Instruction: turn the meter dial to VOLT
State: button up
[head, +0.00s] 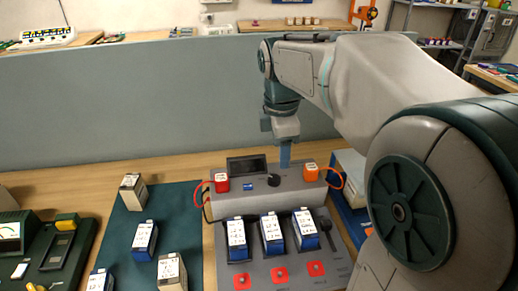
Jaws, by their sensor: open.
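The meter is a grey box (240,201) with a dark screen (247,165) on its back and a black dial (273,180) on its sloped top. A small blue label lies left of the dial; the dial's markings are too small to read. My gripper (285,160) points down, with blue fingers just behind and right of the dial. It is open and empty. The fingers overlap from this side, and I cannot tell whether they touch the box. They appear apart from the dial.
Red (221,182) and orange (310,172) plugs with cables flank the dial. Several blue-white batteries (271,234) stand in the grey tray in front, above red buttons. More batteries stand on a dark green mat (203,236) at left. A grey partition (130,105) rises behind.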

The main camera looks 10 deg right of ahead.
aim_at(274, 178)
jog(key=w+f+n+g+b, duration=0.1)
jog(key=w+f+n+b, duration=0.15)
jog(key=w+n, duration=0.6)
jog(key=shift+n+y, duration=0.3)
jog(key=shift+n, duration=0.15)
jog(key=f, duration=0.9)
jog(key=d+f+b, duration=0.1)
jog(key=f, duration=0.3)
jog(key=shift+s+f, duration=0.2)
jog(key=shift+s, duration=0.05)
jog(key=c, duration=1)
